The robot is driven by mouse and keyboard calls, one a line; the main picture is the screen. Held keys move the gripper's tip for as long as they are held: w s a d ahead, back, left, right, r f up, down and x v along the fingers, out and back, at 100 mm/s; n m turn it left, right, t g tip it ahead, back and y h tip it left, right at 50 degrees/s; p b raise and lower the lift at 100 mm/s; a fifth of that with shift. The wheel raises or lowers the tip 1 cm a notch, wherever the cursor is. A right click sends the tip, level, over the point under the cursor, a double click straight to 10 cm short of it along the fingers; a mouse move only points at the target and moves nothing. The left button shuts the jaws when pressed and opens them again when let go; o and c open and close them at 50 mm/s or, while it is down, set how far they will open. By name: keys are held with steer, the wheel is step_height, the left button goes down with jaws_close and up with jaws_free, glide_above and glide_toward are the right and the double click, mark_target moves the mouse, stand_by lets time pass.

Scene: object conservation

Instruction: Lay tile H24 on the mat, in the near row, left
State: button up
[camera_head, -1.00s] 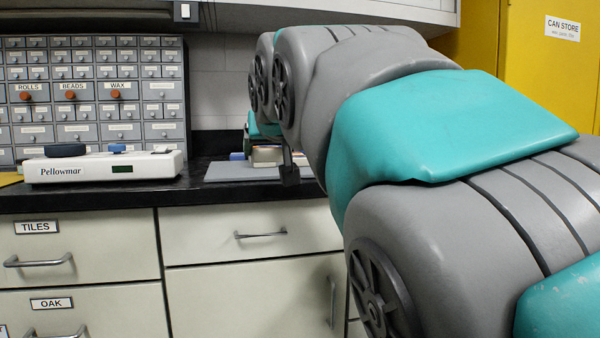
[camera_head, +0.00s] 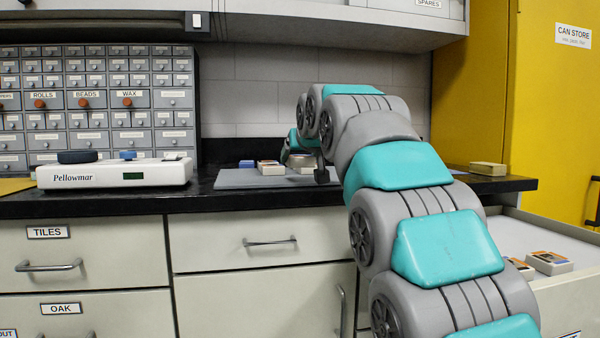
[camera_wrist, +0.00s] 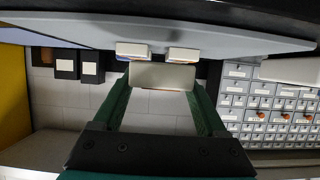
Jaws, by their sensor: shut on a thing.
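My gripper (camera_wrist: 162,84) is shut on a pale cream tile (camera_wrist: 162,75), held between its two dark green fingers in the wrist view. That view is upside down. The grey mat (camera_wrist: 160,28) fills its upper part, and two more pale tiles (camera_wrist: 132,49) (camera_wrist: 183,54) lie on it beyond the held one. I cannot tell whether the held tile touches the mat. No code is legible on it. In the head view the mat (camera_head: 232,181) lies on the black counter with small blocks on it; my arm partly hides its right side and the gripper.
A white Pellowmar device (camera_head: 115,175) stands on the counter left of the mat. A grey cabinet of small drawers (camera_head: 100,110) is behind it. An open drawer (camera_head: 520,235) at right holds tiles (camera_head: 549,262). A pale block (camera_head: 488,168) lies on the counter's right part.

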mark_target(300, 187)
steer(key=shift+f+b, duration=0.4)
steer(key=shift+f, duration=1.35)
steer(key=shift+f, duration=0.1)
steer(key=o, duration=1.5)
steer(key=shift+c, duration=0.2)
steer(key=shift+v, duration=0.9)
steer(key=v, duration=1)
steer(key=shift+p, duration=0.4)
